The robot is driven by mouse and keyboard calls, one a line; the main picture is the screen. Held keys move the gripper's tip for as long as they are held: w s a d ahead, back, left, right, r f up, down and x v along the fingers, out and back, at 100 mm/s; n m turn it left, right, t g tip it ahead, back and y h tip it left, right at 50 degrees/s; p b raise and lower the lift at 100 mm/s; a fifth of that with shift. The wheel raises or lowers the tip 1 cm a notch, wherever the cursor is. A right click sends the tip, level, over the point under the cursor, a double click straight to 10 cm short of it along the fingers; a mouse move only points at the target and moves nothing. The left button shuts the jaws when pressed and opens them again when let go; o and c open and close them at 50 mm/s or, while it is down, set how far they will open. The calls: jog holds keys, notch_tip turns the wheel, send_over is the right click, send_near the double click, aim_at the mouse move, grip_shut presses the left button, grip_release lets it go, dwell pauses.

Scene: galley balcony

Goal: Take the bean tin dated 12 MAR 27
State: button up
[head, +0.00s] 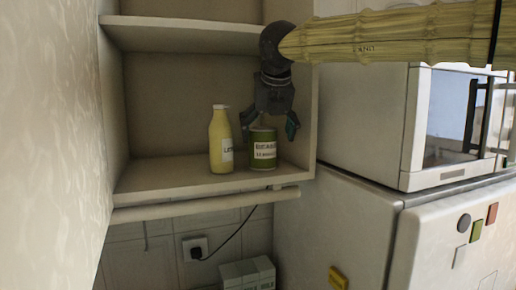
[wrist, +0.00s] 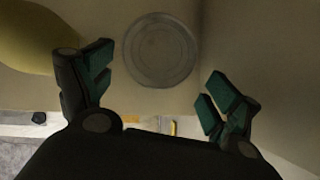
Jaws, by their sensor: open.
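A green bean tin (head: 263,150) with a white label stands upright on the lower shelf. The label's top line seems to read BEANS, and the date line under it is too small to read. My gripper (head: 268,125) is over the tin, pointing down, with its fingers open to either side of the tin's top in the head view. In the wrist view the tin's round grey lid (wrist: 160,50) lies beyond the gap between the open fingertips (wrist: 157,75). I cannot tell whether a finger touches the tin.
A yellow bottle (head: 221,142) stands close left of the tin, and its edge shows in the wrist view (wrist: 25,40). An upper shelf (head: 185,36) and the right cabinet wall (head: 306,120) are near my arm. A microwave (head: 400,130) stands to the right.

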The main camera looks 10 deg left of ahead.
aim_at(263, 128)
jog(key=p+x, duration=0.1)
jog(key=x, duration=0.1)
jog(key=a+x, duration=0.1)
jog(key=x, duration=0.2)
jog(key=shift+w+r+p, duration=0.2)
jog(key=shift+p, duration=0.15)
jog(key=shift+s+d+r, duration=0.1)
jog(key=shift+s+d, duration=0.15)
jog(key=shift+w+a, duration=0.15)
jog(key=shift+a, duration=0.05)
jog(key=c, duration=0.8)
jog(key=shift+d, duration=0.1)
jog(key=c, duration=0.6)
jog(key=shift+r, duration=0.1)
jog(key=shift+r+b, duration=1.05)
jog(key=shift+r, duration=0.55)
jog(key=shift+s+d+r+b, duration=0.35)
jog(key=shift+s+b, duration=0.65)
jog(key=shift+s, duration=1.65)
jog(key=shift+s+d+r+b, duration=0.2)
jog(key=shift+s+d+b, duration=0.55)
jog(key=shift+s, duration=1.95)
jog(key=shift+s+d+r+b, duration=0.3)
jog(key=shift+s+b, duration=0.9)
jog(key=shift+s, duration=1.45)
